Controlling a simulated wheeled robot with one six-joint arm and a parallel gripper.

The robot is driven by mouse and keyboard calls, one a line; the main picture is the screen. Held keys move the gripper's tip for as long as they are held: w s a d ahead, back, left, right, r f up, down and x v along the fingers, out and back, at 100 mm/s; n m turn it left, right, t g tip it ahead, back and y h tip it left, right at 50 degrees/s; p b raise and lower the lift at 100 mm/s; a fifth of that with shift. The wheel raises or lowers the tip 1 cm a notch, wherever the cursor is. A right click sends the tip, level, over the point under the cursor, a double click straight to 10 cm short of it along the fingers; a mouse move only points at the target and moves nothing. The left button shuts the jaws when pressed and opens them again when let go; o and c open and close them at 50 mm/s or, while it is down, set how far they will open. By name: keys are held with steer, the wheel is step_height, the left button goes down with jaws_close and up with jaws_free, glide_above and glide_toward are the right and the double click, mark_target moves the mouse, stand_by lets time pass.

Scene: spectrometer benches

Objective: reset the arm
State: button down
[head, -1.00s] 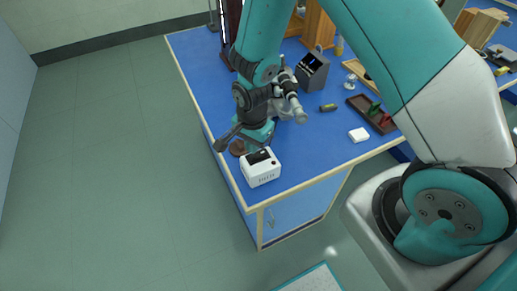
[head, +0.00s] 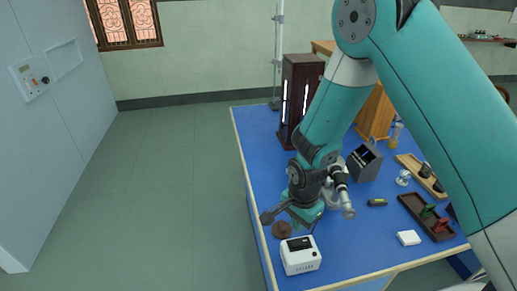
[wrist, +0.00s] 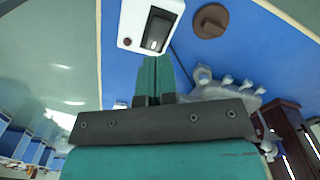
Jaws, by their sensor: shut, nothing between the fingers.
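My gripper (head: 284,213) hangs above the near left part of the blue bench (head: 352,243) in the head view, beside a white instrument with a dark window (head: 300,256). In the wrist view my gripper (wrist: 153,62) shows its two teal fingers pressed together with nothing between them. The white instrument (wrist: 130,28) lies beyond the fingertips there, and a brown round object (wrist: 210,21) is to its right.
The brown round object (head: 281,229) sits at the bench's left edge. A dark wooden cabinet (head: 301,95), a grey box (head: 365,161), a white block (head: 408,238) and a brown tray (head: 421,212) stand on the bench. Open floor (head: 170,190) lies to the left.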

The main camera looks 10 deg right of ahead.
steer(key=shift+a+r, duration=0.1)
steer(key=shift+r, duration=0.25)
steer(key=s+a+r+n+y+b, duration=0.3)
steer(key=r+n, duration=0.4)
steer(key=r, duration=0.6)
steer(key=s+r+n, duration=0.5)
steer(key=s+n, duration=0.1)
steer(key=s, duration=0.1)
steer(key=s+a+r+n+y+b, duration=0.1)
steer(key=s+r+n, duration=0.4)
steer(key=s, duration=0.3)
steer(key=shift+s+a+r+n, duration=0.15)
steer(key=shift+s+r+n, duration=0.15)
steer(key=shift+n, duration=0.3)
steer(key=shift+f, duration=0.1)
